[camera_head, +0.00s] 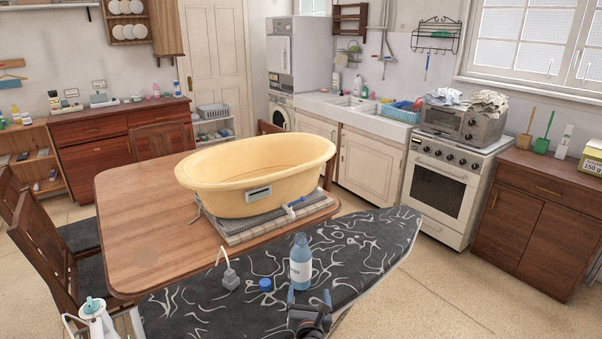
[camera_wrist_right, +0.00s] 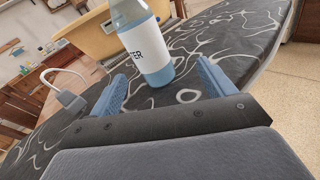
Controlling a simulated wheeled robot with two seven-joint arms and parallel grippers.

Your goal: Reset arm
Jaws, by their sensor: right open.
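My right gripper (camera_head: 309,297) is at the bottom of the head view, low over the ironing board (camera_head: 362,236). In the right wrist view my right gripper (camera_wrist_right: 162,80) has its two blue fingers spread, with nothing held between them. A blue bottle (camera_head: 301,262) with a white label stands upright on the board just beyond the fingertips. It also shows in the right wrist view (camera_wrist_right: 148,50), where its top is cut off. My left gripper is not in view.
A blue cap (camera_head: 265,285) and a grey corded piece (camera_head: 231,277) lie left of the bottle. A yellow tub (camera_head: 255,170) sits on the wooden table (camera_head: 140,205) behind. A white and teal object (camera_head: 93,313) is at the bottom left. Open floor lies to the right.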

